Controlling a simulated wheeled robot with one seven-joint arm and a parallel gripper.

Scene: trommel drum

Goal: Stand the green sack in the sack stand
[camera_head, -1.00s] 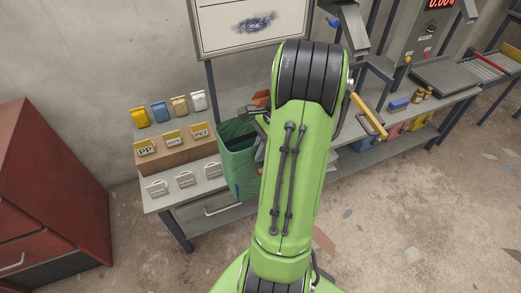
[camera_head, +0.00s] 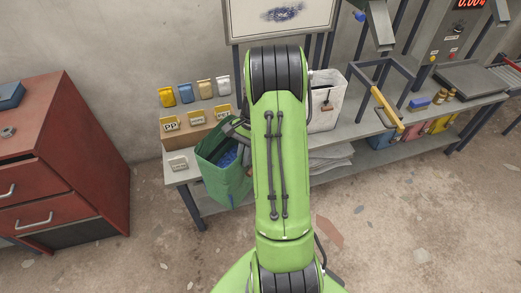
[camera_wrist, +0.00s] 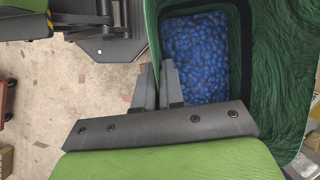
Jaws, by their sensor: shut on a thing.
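The green sack (camera_head: 225,181) is open at the top and holds blue pellets (camera_wrist: 195,50). It hangs in front of the left bench, left of my arm. My gripper (camera_head: 238,130) is shut on the sack's rim; the wrist view shows my fingers (camera_wrist: 159,88) pinching the rim along one wall. The sack (camera_wrist: 283,70) looks slightly tilted in the head view. A grey open frame with a yellow bar (camera_head: 385,106) on the right part of the bench may be the sack stand; I cannot tell for sure.
A white sack (camera_head: 325,103) stands behind my arm. The left bench carries small coloured bags and a cardboard box (camera_head: 188,136) with labels. A red drawer cabinet (camera_head: 65,165) stands at left. A metal chute (camera_head: 379,25) hangs above the frame. The floor in front is clear.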

